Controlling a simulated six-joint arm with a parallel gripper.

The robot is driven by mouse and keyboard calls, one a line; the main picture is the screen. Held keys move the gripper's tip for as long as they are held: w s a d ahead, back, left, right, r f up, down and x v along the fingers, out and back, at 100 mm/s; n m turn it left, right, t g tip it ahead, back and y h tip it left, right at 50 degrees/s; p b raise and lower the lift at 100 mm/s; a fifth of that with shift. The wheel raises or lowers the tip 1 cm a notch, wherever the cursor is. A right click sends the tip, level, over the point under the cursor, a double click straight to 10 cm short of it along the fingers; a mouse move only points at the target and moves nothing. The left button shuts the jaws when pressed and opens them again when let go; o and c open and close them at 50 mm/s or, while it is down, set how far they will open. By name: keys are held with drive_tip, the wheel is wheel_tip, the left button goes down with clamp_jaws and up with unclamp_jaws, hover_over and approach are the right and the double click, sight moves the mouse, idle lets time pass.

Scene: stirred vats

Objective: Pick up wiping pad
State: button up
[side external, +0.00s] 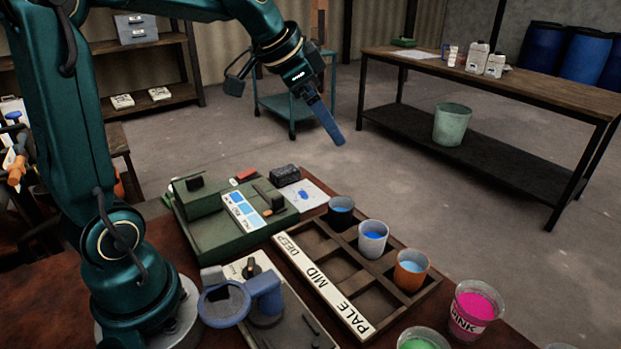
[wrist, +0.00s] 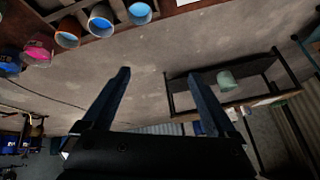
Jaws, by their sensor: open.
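A dark, speckled block (side external: 285,174), which looks like the wiping pad, lies at the back of the work table, beside a white sheet with a blue patch (side external: 302,193). A smaller red block (side external: 246,175) lies to its left. My gripper (side external: 336,138) is raised above and to the right of the dark block, well apart from it. In the wrist view my gripper (wrist: 160,73) shows two spread fingers with nothing between them. I cannot make out the pad in the wrist view.
A green case (side external: 220,232) stands left of the dark block. A wooden rack (side external: 400,305) holds cups of blue paint (side external: 372,240) in front. A pink cup (side external: 475,310) stands at right. The air around my gripper is clear.

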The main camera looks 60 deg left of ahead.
drive_tip(key=w+a+f+n, duration=0.1)
drive_tip(key=w+a+f, duration=0.15)
drive_tip(key=a, duration=0.25)
drive_tip(key=w+a+f, duration=0.2)
drive_tip(key=a+f, duration=0.1)
drive_tip(key=a, duration=0.2)
drive_tip(key=n+g, duration=0.2)
drive_tip(key=n, duration=0.1)
hover_over(287, 169)
drive_tip(key=s, duration=0.2)
wheel_tip(287, 169, down, 10)
drive_tip(key=shift+s+d+r, duration=0.1)
drive_tip(key=shift+d, duration=0.05)
drive_tip(key=shift+f, duration=0.3)
drive_tip(key=shift+x, duration=2.2)
drive_tip(key=c, duration=1.4)
drive_tip(key=shift+c, duration=0.2)
drive_tip(key=shift+r, duration=0.1)
